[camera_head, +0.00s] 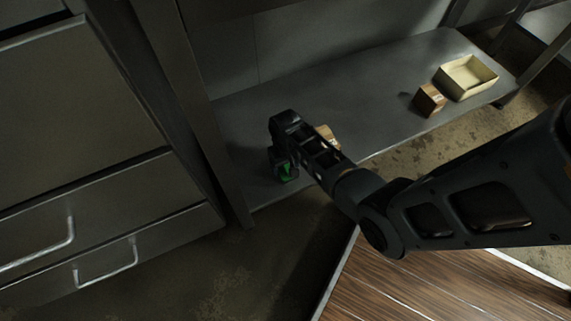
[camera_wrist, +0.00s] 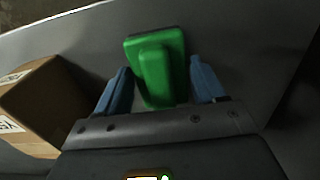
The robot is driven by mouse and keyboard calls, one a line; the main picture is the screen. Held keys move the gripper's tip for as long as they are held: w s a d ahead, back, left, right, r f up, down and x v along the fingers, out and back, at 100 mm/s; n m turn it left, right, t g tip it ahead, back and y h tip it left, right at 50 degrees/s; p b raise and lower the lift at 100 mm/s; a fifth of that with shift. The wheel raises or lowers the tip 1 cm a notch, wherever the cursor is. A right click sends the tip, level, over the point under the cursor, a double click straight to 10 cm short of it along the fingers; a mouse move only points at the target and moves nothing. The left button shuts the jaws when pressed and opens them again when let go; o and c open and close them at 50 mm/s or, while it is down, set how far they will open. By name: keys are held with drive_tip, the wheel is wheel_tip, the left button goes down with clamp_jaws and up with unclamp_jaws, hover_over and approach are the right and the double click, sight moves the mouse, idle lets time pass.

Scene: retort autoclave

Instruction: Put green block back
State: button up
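The green block (camera_wrist: 158,60) is in the wrist view, a wide slab with a narrower raised part toward me. It rests on or just above the grey shelf surface. My gripper (camera_wrist: 160,72) has its two blue fingers spread, one on each side of the block, with a small gap visible at least on the right.
A brown labelled carton (camera_wrist: 40,105) stands close left of my gripper in the wrist view; it shows partly behind my arm in the head view (camera_head: 328,134). Another carton (camera_head: 430,99) and a cream open tray (camera_head: 468,92) stand farther right. A shelf post (camera_head: 225,160) and drawers lie left.

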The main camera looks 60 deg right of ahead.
drive_tip(key=shift+o, duration=1.4)
drive_tip(key=shift+r, duration=0.1)
wheel_tip(320, 180, up, 12)
drive_tip(key=p, duration=0.6)
drive_tip(key=s+a+r+n+t+h, duration=0.1)
drive_tip(key=s+a+r+n+t, duration=0.2)
drive_tip(key=s+a, duration=0.35)
drive_tip(key=s+a+r+n+t+h, duration=0.1)
drive_tip(key=s+a+r+t, duration=0.3)
drive_tip(key=s, duration=0.3)
drive_tip(key=s+a+r+n+t, duration=0.1)
drive_tip(key=s+a+r+t, duration=0.1)
drive_tip(key=r, duration=0.7)
drive_tip(key=s+a+r+n+t+y, duration=0.1)
drive_tip(key=s+a+r+t, duration=0.2)
drive_tip(key=r, duration=0.6)
drive_tip(key=s+a+r+t+y, duration=0.1)
drive_tip(key=s+a+r+t, duration=0.2)
drive_tip(key=r, duration=0.6)
drive_tip(key=shift+s+a+n, duration=0.15)
drive_tip(key=shift+s+n, duration=0.25)
drive_tip(key=shift+s, duration=0.55)
